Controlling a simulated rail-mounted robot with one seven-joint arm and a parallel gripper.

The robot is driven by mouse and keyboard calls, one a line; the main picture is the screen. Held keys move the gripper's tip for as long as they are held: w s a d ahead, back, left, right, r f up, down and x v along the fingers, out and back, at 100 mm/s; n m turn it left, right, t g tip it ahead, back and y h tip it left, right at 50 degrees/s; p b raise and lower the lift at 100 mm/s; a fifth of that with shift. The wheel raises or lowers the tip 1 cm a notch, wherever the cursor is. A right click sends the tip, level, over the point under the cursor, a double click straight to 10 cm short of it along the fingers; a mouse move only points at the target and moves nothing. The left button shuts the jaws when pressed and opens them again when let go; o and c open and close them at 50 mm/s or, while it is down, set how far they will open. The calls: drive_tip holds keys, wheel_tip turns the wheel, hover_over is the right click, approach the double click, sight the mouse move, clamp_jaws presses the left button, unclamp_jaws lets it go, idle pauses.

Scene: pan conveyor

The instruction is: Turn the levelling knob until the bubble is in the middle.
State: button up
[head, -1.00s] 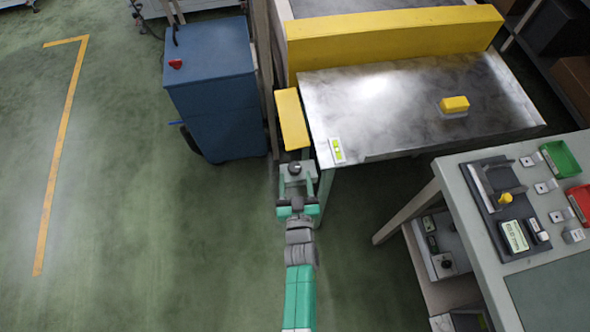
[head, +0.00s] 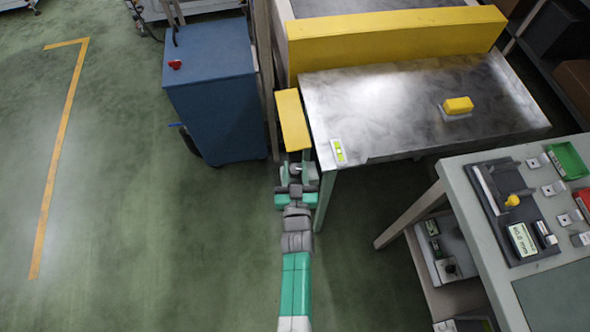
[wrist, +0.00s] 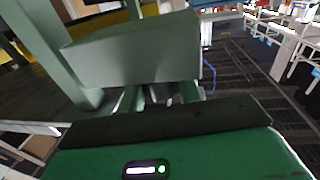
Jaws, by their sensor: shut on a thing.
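The spirit level (head: 338,151) is a small white strip with a yellow-green vial at the left front corner of the metal table (head: 400,100). The bubble is too small to place within the vial. My gripper (wrist: 160,94) is low beside that corner, by the table's leg. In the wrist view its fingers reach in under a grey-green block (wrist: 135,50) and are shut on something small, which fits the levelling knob. The knob is almost wholly hidden by the fingers, the block and my dark gripper body.
A yellow panel (head: 292,120) stands just beyond my gripper, with a blue cabinet (head: 212,95) to its left. A yellow block (head: 458,105) sits on the metal table. A grey bench (head: 470,210) stands at right. The green floor at left is clear.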

drive_tip(key=shift+a+m+h+b, duration=0.2)
drive_tip(key=shift+m+h+b, duration=0.3)
drive_tip(key=shift+h+b, duration=0.25)
drive_tip(key=shift+r+m+h+p, duration=0.45)
drive_tip(key=shift+m+h+p, duration=0.15)
drive_tip(key=shift+h+p, duration=0.4)
drive_tip(key=shift+d+f+m+h+p, duration=0.15)
drive_tip(key=shift+f+m+h+p, duration=0.2)
drive_tip(key=shift+m+h+p, duration=0.1)
drive_tip(key=o, duration=1)
drive_tip(key=shift+c, duration=0.2)
drive_tip(key=shift+f, duration=0.1)
